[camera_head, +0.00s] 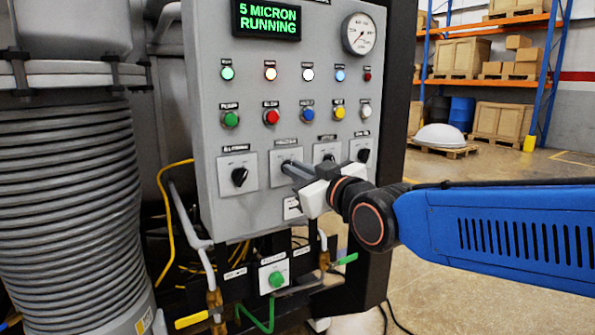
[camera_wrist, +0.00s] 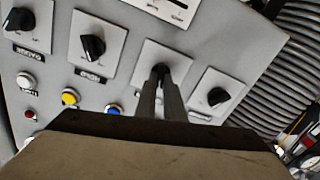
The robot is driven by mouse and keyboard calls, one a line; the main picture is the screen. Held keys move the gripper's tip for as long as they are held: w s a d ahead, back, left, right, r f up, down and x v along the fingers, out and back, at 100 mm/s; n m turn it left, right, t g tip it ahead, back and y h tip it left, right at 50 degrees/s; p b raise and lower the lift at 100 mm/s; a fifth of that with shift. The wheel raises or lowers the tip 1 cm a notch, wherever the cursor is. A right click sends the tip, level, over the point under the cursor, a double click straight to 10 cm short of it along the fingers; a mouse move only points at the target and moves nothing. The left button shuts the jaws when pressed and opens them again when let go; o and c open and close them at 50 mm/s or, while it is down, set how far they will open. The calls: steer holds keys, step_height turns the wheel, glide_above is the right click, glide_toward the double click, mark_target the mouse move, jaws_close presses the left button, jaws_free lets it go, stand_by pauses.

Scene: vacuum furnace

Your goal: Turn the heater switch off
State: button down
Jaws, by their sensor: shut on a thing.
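A grey control panel (camera_head: 240,140) carries a row of black rotary switches on pale plates. My gripper (camera_head: 288,168) reaches in from the right to the second switch from the left. In the wrist view my gripper (camera_wrist: 161,90) has its two fingers closed on that switch's black knob (camera_wrist: 160,70); the fingers hide most of it. The head view shows the free leftmost switch (camera_head: 239,177), the third switch (camera_head: 328,159) and the rightmost switch (camera_head: 363,155). The labels are too small or blurred to tell which switch is the heater's.
A green-lit display (camera_head: 267,20) reads "5 MICRON RUNNING". A gauge (camera_head: 359,34), several lamps and coloured buttons sit above the switches. Below hang pipes and a green button box (camera_head: 276,278). A ribbed cylinder (camera_head: 70,200) stands left. Open floor and a storage rack (camera_head: 490,50) lie right.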

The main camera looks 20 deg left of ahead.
steer(key=shift+f+n, duration=0.1)
steer(key=shift+n, duration=1.4)
steer(key=c, duration=1.9)
jaws_free()
steer(key=shift+o, duration=0.2)
steer(key=shift+s, duration=0.15)
steer(key=v, duration=1.7)
steer(key=shift+d, duration=0.2)
